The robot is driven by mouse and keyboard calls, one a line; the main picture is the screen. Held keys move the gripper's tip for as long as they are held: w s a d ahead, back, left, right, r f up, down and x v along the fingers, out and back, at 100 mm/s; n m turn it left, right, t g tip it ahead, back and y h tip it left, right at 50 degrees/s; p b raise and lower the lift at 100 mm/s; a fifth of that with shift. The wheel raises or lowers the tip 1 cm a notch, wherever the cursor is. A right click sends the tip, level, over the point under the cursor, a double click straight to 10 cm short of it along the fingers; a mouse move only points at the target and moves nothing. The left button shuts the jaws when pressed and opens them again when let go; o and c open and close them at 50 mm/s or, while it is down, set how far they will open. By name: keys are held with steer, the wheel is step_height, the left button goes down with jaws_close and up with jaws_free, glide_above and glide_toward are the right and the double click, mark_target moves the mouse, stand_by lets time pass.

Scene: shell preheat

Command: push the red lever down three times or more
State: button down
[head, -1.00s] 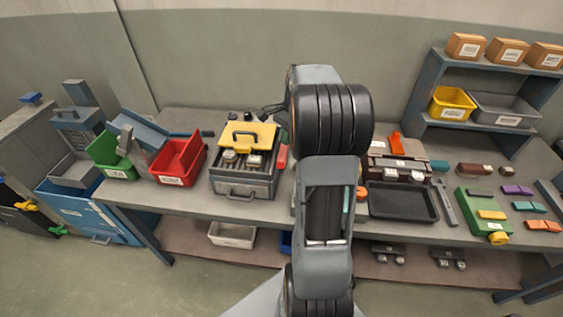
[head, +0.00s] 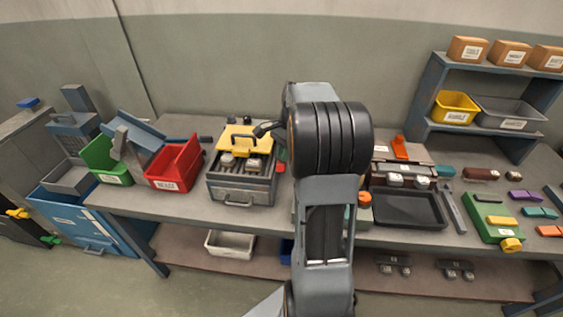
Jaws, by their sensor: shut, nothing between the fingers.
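A grey box (head: 240,190) with a yellow top plate (head: 238,146) stands on the bench left of my arm. A small red part (head: 281,167), which looks like the red lever, shows at the box's right side.
A red bin (head: 175,168) and a green bin (head: 108,163) stand left of the box. A black tray (head: 408,210) and a green block (head: 492,218) lie right of my arm. My arm hides the bench's middle.

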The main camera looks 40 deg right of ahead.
mark_target(285, 163)
steer(key=shift+d+b+x, duration=0.25)
steer(key=shift+b+x, duration=0.3)
steer(key=shift+x, duration=0.45)
steer(key=shift+d+b+x, duration=0.25)
steer(key=shift+b+x, duration=0.25)
steer(key=shift+x, duration=0.55)
steer(key=shift+f, duration=0.1)
steer(key=d+p, duration=0.1)
steer(key=d+r+p, duration=0.1)
steer(key=d, duration=0.1)
steer(key=shift+w, duration=0.2)
steer(key=shift+r, duration=0.1)
steer(key=v, duration=1.3)
steer(key=shift+d+r+p, duration=0.15)
steer(key=shift+r+p, duration=0.2)
steer(key=shift+p, duration=0.05)
